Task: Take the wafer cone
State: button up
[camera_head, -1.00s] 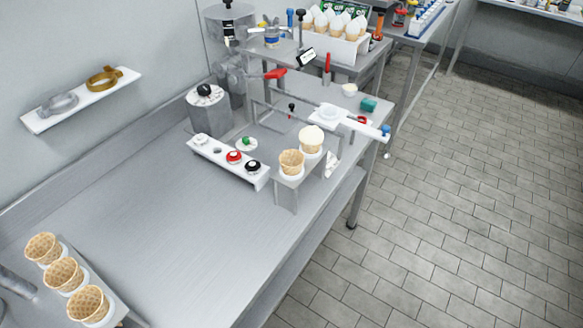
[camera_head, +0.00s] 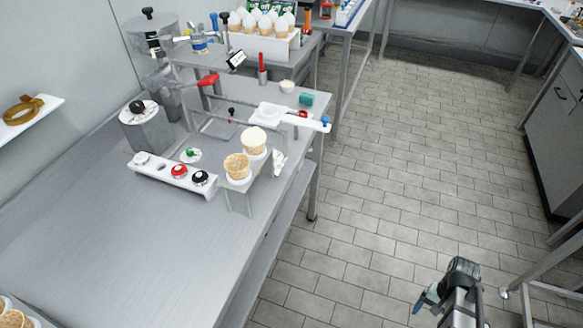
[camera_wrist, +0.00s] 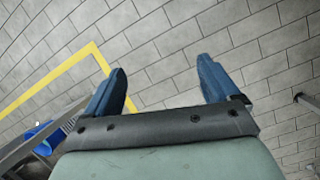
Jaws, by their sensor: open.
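A wafer cone (camera_head: 237,168) stands in a small metal stand near the right edge of the steel table in the head view. Behind it, in the same stand, is a second cone (camera_head: 254,142) with a pale, cream-coloured top. More wafer cones (camera_head: 14,318) are cut off at the bottom left corner. My gripper (camera_head: 425,298) is at the lower right over the floor, well away from the table and the cones. In the wrist view its two blue fingers (camera_wrist: 162,88) are spread wide with nothing between them.
The steel table (camera_head: 110,240) has a broad clear top at the front. A white rack (camera_head: 172,175) with red and black knobs stands left of the cone stand. A white tray arm (camera_head: 295,118) juts out behind. Open tiled floor (camera_head: 400,170) lies to the right.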

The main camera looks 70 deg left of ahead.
jog(key=s+a+r+n+t, duration=0.1)
jog(key=s+a+r, duration=0.3)
jog(key=a+r, duration=0.5)
jog(key=s+a+r+n+t+y, duration=0.1)
jog(key=s+a+r+n, duration=0.15)
jog(key=a+r, duration=0.7)
jog(key=s+a+r+n+t, duration=0.1)
jog(key=s+a+r, duration=0.3)
jog(key=a+r, duration=0.55)
jog(key=n+y, duration=0.3)
jog(key=n, duration=0.1)
send_near(236, 163)
jog(key=shift+t, duration=0.3)
jog(key=f, duration=0.4)
jog(key=shift+s+a, duration=0.25)
jog(key=shift+a, duration=0.15)
jog(key=shift+m, duration=0.25)
jog(key=shift+w+a+f, duration=0.1)
jog(key=shift+w+f, duration=0.1)
jog(key=shift+f, duration=1.1)
jog(key=shift+w+a+f, duration=0.1)
jog(key=shift+w+f, duration=0.1)
jog(key=shift+f, duration=1.1)
jog(key=shift+c, duration=0.3)
jog(key=c, duration=0.7)
